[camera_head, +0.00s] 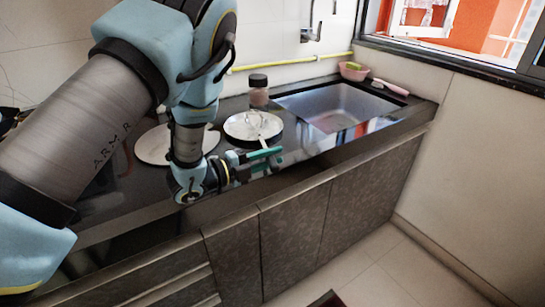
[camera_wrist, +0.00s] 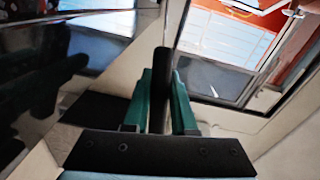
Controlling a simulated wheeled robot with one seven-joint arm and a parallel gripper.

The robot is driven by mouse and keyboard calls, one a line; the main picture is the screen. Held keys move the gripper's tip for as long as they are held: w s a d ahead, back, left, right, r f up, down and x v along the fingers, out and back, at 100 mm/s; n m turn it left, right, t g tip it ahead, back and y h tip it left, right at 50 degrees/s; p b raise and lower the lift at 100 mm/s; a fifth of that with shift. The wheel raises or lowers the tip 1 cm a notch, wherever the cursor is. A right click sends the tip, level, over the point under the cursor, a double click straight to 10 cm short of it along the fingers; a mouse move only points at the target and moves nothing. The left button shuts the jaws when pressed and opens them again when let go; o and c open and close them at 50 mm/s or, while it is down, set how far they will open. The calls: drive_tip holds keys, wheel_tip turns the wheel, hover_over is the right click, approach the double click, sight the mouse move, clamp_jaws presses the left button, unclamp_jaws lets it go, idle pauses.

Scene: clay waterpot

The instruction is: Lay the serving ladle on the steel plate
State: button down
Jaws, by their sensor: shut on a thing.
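My gripper (camera_head: 275,157) is over the front part of the dark counter, to the right of my wrist, with its green fingers pointing right. In the wrist view, the fingers (camera_wrist: 161,110) are shut on a dark upright bar, which looks like the handle of the serving ladle (camera_wrist: 161,75). In the head view, a thin pale piece that seems to be part of the ladle (camera_head: 261,137) runs from the fingers back over a round, shiny plate, likely the steel plate (camera_head: 236,127). I cannot tell whether it touches the plate. The ladle's bowl is not clear.
A larger pale round disc (camera_head: 148,147) lies on the left, partly behind my arm. A dark-lidded jar (camera_head: 259,92) stands behind the plate. The sink (camera_head: 340,105) is to the right, with a pink bowl (camera_head: 353,72) beyond it. The counter's front edge is close to my gripper.

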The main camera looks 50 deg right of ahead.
drive_tip(key=shift+f+b, duration=0.5)
drive_tip(key=shift+f, duration=0.1)
drive_tip(key=c, duration=0.7)
unclamp_jaws()
drive_tip(key=shift+c, duration=0.2)
drive_tip(key=o, duration=0.7)
drive_tip(key=shift+o, duration=0.2)
drive_tip(key=shift+b+v, duration=0.35)
drive_tip(key=shift+v, duration=4.25)
drive_tip(key=shift+w, duration=0.1)
